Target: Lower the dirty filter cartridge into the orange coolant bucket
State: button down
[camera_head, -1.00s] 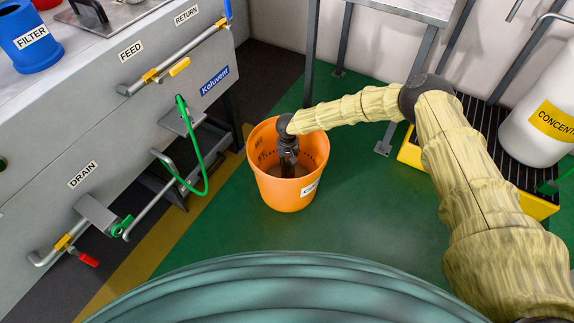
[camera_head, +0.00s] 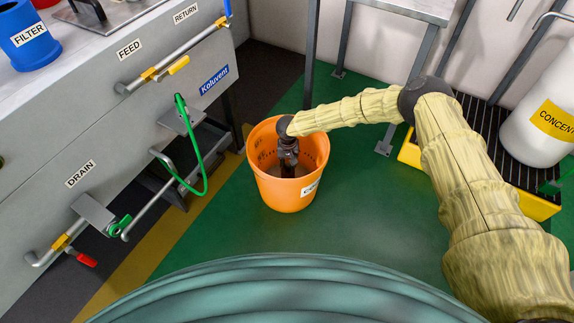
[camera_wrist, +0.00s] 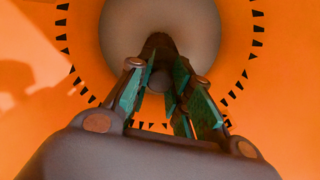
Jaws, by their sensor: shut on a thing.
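The orange coolant bucket (camera_head: 285,195) stands upright on the green floor, with a white label on its front. My gripper (camera_head: 288,160) points down inside its mouth. In the wrist view, my gripper (camera_wrist: 165,88) has green-padded fingers shut on the dirty filter cartridge (camera_wrist: 157,46), a dark brown cylinder. The cartridge shows only partly between and beyond the fingers. Its lower end lies over the round beige-grey area at the bucket's bottom. I cannot tell whether it touches there.
A grey machine (camera_head: 130,120) with pipes, valves and a green hose (camera_head: 203,160) stands left of the bucket. A blue filter housing (camera_head: 35,50) sits on it. A white concentrate drum (camera_head: 545,110) stands on a yellow-edged grate (camera_head: 535,205) at right. Green floor around the bucket is clear.

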jog(key=shift+f+b, duration=0.55)
jog(key=shift+f, duration=0.1)
dwell(0.4)
jog(key=c, duration=1.2)
grip_release()
jog(key=shift+r, duration=0.1)
notch_tip(320, 180, up, 12)
